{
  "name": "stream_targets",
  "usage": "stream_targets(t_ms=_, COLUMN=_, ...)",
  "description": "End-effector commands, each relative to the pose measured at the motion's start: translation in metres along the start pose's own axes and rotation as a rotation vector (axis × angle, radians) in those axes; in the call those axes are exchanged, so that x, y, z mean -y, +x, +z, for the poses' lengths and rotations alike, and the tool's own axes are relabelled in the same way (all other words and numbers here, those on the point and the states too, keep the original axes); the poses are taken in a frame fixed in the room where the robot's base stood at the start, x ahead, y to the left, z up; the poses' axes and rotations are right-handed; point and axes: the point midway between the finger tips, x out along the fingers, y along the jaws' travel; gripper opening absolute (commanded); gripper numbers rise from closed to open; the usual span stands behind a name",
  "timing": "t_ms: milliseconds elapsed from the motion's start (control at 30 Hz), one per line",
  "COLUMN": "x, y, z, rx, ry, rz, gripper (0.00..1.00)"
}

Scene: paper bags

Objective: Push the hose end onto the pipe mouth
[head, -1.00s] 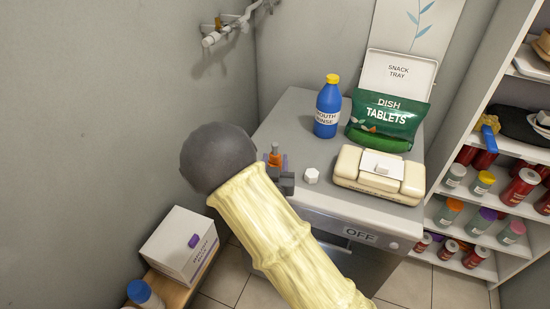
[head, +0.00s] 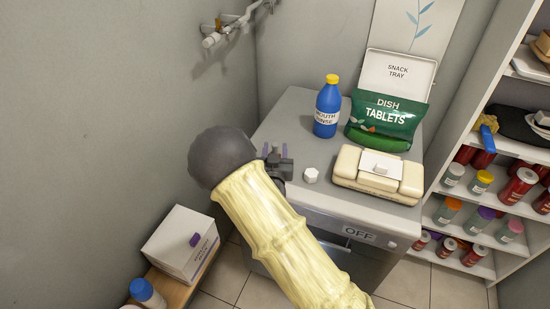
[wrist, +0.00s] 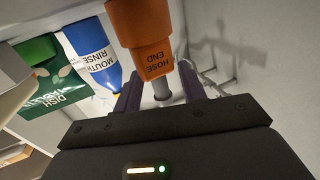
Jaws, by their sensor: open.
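In the wrist view the orange hose end (wrist: 145,45), with its label upside down, is large and near. A grey cylinder (wrist: 162,90) shows between the fingers, partly behind the hose end. I cannot tell whether it is the pipe mouth.
A pale pipe-like fitting (head: 228,30) is on the left wall. The grey cabinet (head: 290,115) bears a white hexagonal piece (head: 311,175), mouth rinse bottle (head: 328,107), dish tablets bag (head: 388,118) and cream box (head: 375,175). A shelf of jars stands right; a white box (head: 180,243) is lower left.

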Motion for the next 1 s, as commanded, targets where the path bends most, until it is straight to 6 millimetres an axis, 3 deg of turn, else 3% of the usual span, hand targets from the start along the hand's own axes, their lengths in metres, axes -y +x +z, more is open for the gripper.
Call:
stream_targets(t_ms=367, x=0.0002, y=-0.0006, z=0.0001, rx=0.000, ry=0.000, rz=0.000, gripper=0.41)
stream_targets(t_ms=600, x=0.0002, y=-0.0006, z=0.0001, rx=0.000, ry=0.000, rz=0.000, gripper=0.00)
stream_targets(t_ms=1000, x=0.0003, y=-0.0005, z=-0.0057, rx=-0.001, ry=0.002, rz=0.000, gripper=0.00)
